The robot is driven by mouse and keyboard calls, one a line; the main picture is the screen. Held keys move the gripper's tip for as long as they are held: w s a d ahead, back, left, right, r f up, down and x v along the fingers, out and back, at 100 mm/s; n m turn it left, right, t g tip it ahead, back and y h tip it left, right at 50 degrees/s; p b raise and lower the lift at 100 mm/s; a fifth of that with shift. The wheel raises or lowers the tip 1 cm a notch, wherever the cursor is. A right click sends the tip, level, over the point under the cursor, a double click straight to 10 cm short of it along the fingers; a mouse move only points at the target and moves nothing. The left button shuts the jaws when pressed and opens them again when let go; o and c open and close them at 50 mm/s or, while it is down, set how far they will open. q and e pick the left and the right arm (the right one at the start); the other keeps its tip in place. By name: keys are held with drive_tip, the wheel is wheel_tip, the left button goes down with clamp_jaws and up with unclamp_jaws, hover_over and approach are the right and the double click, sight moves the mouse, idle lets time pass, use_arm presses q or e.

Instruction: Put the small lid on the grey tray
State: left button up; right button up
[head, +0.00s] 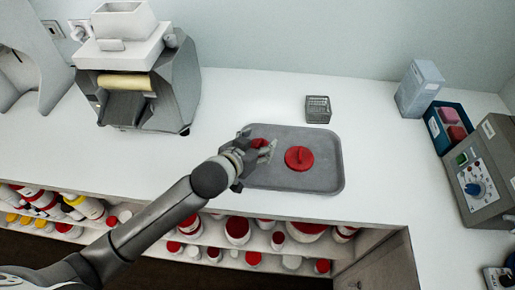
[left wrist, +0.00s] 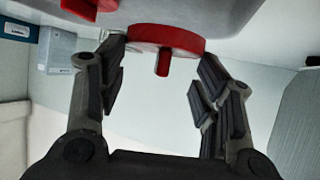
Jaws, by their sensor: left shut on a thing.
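The small lid (head: 258,142) is red and partly hidden by my left gripper (head: 260,153) in the head view. It is at the left part of the grey tray (head: 325,183). In the left wrist view the small lid (left wrist: 165,38) shows as a red disc with a short knob, close against the grey tray surface (left wrist: 225,12). My left gripper (left wrist: 160,65) is shut on the small lid, with a finger at each side of it. I cannot tell whether the lid rests fully on the tray. My right gripper is not in view.
A larger red lid (head: 299,158) with a raised handle lies on the tray right of my gripper. A small dark basket (head: 318,109) stands behind the tray. A grey machine (head: 150,95) stands at left, a control box (head: 484,170) at right. Shelves below hold several jars.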

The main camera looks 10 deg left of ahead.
use_arm(q)
drive_tip(key=shift+w+f, duration=0.35)
drive_tip(key=shift+f, duration=0.1)
drive_tip(key=shift+w+f, duration=0.5)
drive_tip(key=shift+f, duration=0.1)
wheel_tip(320, 180, down, 2)
drive_tip(key=shift+f+p, duration=0.1)
drive_tip(key=shift+p, duration=0.45)
drive_tip(key=shift+s+f, duration=0.1)
drive_tip(key=shift+f, duration=0.25)
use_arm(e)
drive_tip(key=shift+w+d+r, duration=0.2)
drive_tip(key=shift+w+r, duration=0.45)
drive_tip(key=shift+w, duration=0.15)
use_arm(q)
drive_tip(key=shift+f, duration=0.1)
drive_tip(key=shift+o, duration=1.2)
drive_tip(key=shift+f, duration=0.1)
drive_tip(key=o, duration=0.5)
drive_tip(key=shift+c, duration=0.2)
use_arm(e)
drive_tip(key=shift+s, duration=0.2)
